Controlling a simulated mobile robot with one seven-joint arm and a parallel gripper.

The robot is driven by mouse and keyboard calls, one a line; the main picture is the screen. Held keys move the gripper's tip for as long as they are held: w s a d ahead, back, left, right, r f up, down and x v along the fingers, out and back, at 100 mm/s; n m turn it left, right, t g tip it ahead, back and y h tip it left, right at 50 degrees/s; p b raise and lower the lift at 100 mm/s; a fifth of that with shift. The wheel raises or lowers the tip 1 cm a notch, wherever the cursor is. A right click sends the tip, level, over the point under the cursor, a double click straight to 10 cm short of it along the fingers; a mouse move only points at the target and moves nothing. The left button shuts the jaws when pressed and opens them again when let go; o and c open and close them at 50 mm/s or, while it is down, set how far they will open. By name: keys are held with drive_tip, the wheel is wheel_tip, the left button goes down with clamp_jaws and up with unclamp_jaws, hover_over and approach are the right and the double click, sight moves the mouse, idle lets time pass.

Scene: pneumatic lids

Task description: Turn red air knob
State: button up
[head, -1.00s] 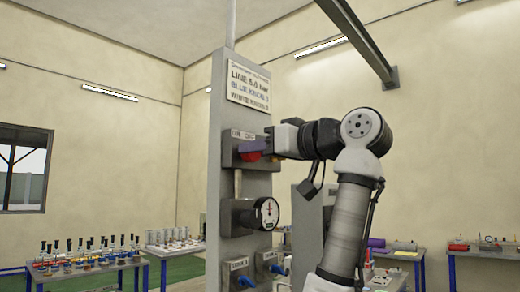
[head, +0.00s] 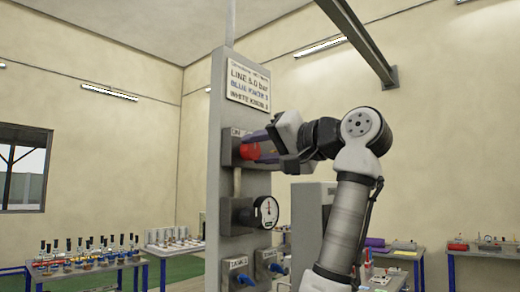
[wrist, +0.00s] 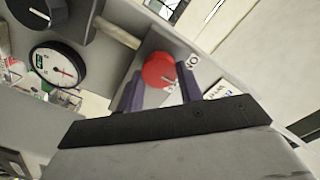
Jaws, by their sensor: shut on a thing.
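The red knob (head: 249,151) sits on a grey block on the front of the upright panel, under the printed sign. In the wrist view the red knob (wrist: 159,70) shows a white pointer mark, with a label reading ON beside it. My gripper (head: 262,140) reaches it from the right, rolled at a slant. In the wrist view one purple finger of my gripper (wrist: 163,78) lies on each side of the knob, and it is shut on the knob. Part of the block behind the fingers is hidden in the head view.
A round pressure gauge (head: 265,213) is mounted below the knob. The sign (head: 248,87) is above. A table with several bottles (head: 90,262) stands at the left, well away.

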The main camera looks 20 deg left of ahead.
drive_tip(key=m, duration=0.4)
drive_tip(key=shift+m, duration=0.4)
drive_tip(key=m+b, duration=0.1)
drive_tip(key=m, duration=0.3)
drive_tip(key=shift+w+f, duration=0.1)
drive_tip(key=shift+m, duration=0.3)
drive_tip(key=o, duration=1)
drive_tip(key=shift+d, duration=0.1)
drive_tip(key=b+v, duration=0.4)
drive_tip(key=v, duration=0.9)
drive_tip(key=shift+d, duration=0.35)
